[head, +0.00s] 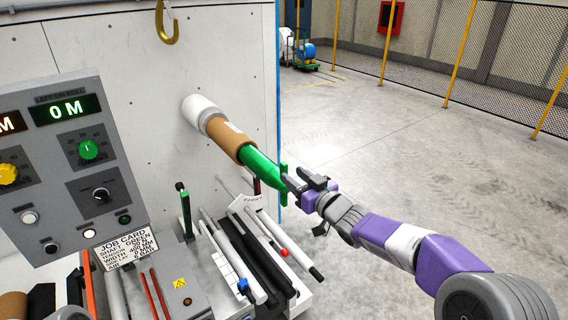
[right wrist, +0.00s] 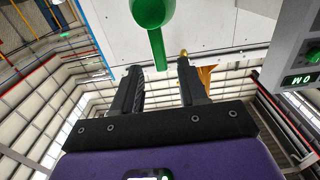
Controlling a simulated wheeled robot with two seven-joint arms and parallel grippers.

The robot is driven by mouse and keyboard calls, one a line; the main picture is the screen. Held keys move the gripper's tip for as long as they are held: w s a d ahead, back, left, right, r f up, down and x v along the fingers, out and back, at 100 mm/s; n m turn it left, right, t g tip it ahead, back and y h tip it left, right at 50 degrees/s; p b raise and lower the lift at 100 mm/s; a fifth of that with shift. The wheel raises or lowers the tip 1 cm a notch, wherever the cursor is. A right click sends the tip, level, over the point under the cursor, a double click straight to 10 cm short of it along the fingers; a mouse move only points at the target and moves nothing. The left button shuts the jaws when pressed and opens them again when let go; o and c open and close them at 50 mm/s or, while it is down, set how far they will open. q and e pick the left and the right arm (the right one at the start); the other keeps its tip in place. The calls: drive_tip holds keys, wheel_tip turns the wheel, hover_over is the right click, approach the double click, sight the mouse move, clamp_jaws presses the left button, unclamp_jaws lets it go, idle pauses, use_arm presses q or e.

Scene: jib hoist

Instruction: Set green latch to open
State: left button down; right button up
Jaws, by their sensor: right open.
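The green latch (head: 284,184) is an upright flat bar at the free end of the green shaft (head: 262,167), which sticks out of the wall through a brown core. In the right wrist view the green round end (right wrist: 152,10) has a narrow green bar (right wrist: 157,48) pointing down towards the gap between my fingertips. My right gripper (head: 304,181) is open, right beside the latch; it also shows in the right wrist view (right wrist: 158,78). I cannot tell whether a finger touches the bar. My left gripper is out of view.
A control panel (head: 70,165) with knobs, displays and a job card (head: 128,250) stands at left. Below the shaft is a rack with several rods (head: 235,255) and an upright green lever (head: 185,212). A yellow hook (head: 167,25) hangs above. The floor at right is clear.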

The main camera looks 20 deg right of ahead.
sight(286, 170)
drive_tip(key=p+x, duration=0.1)
drive_tip(key=x, duration=0.4)
drive_tip(key=shift+w+a, duration=0.1)
drive_tip(key=shift+w, duration=0.2)
drive_tip(key=shift+c, duration=0.3)
clamp_jaws()
